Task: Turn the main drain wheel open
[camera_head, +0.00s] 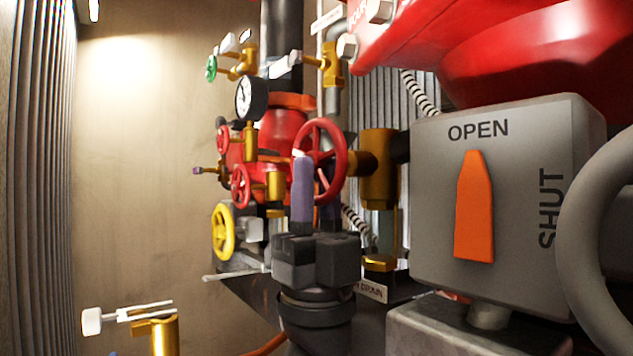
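A red spoked handwheel (338,138) stands upright in the middle, beside a brass valve body (378,170). A label ending in what looks like "DRAIN" (371,291) sits below that valve, so this appears to be the main drain wheel. My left gripper (313,190) points up at the wheel with two purple fingers. The nearer finger covers part of the wheel's left side; the other shows partly, behind the lower rim. The fingers look slightly apart, but I cannot tell whether they grip the rim. My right gripper is not in view.
A grey box (430,215) marked OPEN and SHUT, with an orange pointer (474,208), stands close at right. A grey wheel (585,245) is beside it. Left are a gauge (251,98), a yellow handwheel (223,233) and brass valves. Bare wall (130,170) lies beyond.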

